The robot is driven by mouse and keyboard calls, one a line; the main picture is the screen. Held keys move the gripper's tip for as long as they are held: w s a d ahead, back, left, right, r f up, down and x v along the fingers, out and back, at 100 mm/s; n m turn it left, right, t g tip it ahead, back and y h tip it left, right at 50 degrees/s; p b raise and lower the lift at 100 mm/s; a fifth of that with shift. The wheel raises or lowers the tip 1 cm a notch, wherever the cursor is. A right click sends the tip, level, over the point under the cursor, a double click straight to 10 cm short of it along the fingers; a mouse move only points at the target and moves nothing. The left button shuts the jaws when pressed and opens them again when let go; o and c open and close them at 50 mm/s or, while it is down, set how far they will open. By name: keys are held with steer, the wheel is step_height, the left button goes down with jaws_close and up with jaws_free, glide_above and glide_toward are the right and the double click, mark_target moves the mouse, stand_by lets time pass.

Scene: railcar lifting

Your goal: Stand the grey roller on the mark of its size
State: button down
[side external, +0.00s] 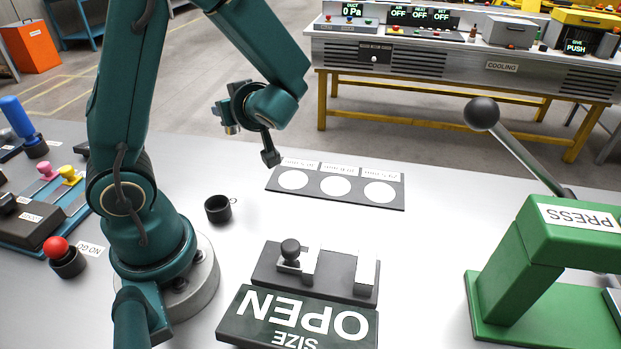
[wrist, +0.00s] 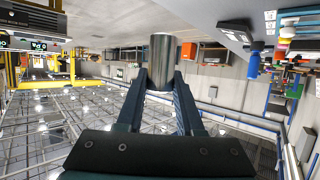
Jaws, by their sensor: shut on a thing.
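My gripper (side external: 225,111) is raised above the table, turned sideways with its fingers level. In the wrist view it (wrist: 161,85) is shut on the grey roller (wrist: 161,62), a plain metallic cylinder between the fingertips. The roller is held clear of the table; it is too small to make out well in the side view. A dark plate (side external: 271,186) with three white round marks lies on the table, right of and below my gripper. The left mark (side external: 293,179), middle mark (side external: 336,186) and right mark (side external: 379,192) are bare. Their size labels are too small to read.
A dark cup (side external: 218,209) stands near my base. A gauge with two light blocks (side external: 310,268) sits behind an "OPEN SIZE" sign (side external: 298,320) at the front. A green press (side external: 545,265) with a long lever stands right. The table between plate and press is clear.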

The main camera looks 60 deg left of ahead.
steer(key=w+d+f, duration=0.2)
steer(key=w, duration=0.1)
steer(key=w+d+f, duration=0.2)
steer(key=w, duration=0.1)
steer(key=w+d+f, duration=0.2)
steer(key=w+d, duration=0.1)
steer(key=shift+f, duration=2.35)
steer(key=shift+f, duration=0.15)
steer(key=c, duration=0.5)
jaws_free()
steer(key=shift+c, duration=0.2)
